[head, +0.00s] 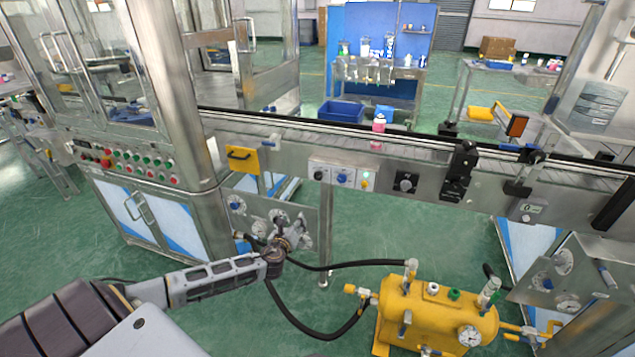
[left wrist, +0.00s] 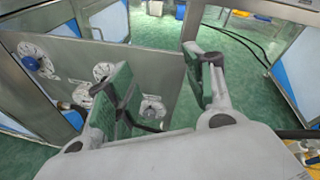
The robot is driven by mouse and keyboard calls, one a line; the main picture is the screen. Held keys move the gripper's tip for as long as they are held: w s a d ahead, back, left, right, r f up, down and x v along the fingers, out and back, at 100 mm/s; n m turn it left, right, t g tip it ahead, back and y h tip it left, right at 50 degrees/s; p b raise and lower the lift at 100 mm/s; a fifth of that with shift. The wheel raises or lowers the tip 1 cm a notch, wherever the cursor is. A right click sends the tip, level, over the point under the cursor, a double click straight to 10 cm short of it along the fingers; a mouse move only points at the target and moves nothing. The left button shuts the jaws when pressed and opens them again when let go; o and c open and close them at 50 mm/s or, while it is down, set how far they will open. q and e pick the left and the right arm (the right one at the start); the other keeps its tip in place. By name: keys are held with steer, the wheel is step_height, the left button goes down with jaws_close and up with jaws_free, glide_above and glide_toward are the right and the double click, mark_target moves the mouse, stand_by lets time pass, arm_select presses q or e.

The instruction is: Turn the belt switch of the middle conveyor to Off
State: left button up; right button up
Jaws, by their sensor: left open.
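The middle conveyor (head: 460,165) runs across the head view from the machine cabinet to the right edge. Its front side carries a small panel with a black knob (head: 319,174), a blue knob (head: 343,177) and small lit parts. A larger black rotary switch (head: 405,183) sits to its right. I cannot tell which is the belt switch or read its setting. My left gripper (head: 284,242) is below the conveyor, in front of a gauge panel (head: 310,222), clear of the knobs. In the left wrist view its two fingers (left wrist: 165,85) are apart with nothing between them. My right gripper is not seen.
A yellow tank (head: 432,312) with hoses and gauges stands at the front right. The machine cabinet (head: 150,205) with a row of buttons is at left. A yellow handle plate (head: 242,160) and black sensor brackets (head: 458,172) stick out along the conveyor.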

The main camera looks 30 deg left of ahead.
arm_select(q)
steer(key=w+d+r+m+t, duration=0.1)
steer(key=d+r+m, duration=0.1)
steer(key=r, duration=0.3)
steer(key=w+d+r+m+t+h+b, duration=0.1)
steer(key=r+m+t, duration=0.1)
steer(key=r, duration=0.3)
steer(key=shift+d+r+m, duration=0.3)
steer(key=shift+d+m, duration=0.1)
steer(key=shift+m, duration=0.4)
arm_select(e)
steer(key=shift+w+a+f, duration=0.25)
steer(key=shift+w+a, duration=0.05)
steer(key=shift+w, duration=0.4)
arm_select(q)
steer(key=shift+w, duration=0.2)
glide_toward(317, 177)
steer(key=b+x, duration=0.1)
steer(key=x, duration=0.5)
steer(key=shift+d+f, duration=0.1)
steer(key=shift+b+x, duration=0.3)
steer(key=shift+x, duration=1.15)
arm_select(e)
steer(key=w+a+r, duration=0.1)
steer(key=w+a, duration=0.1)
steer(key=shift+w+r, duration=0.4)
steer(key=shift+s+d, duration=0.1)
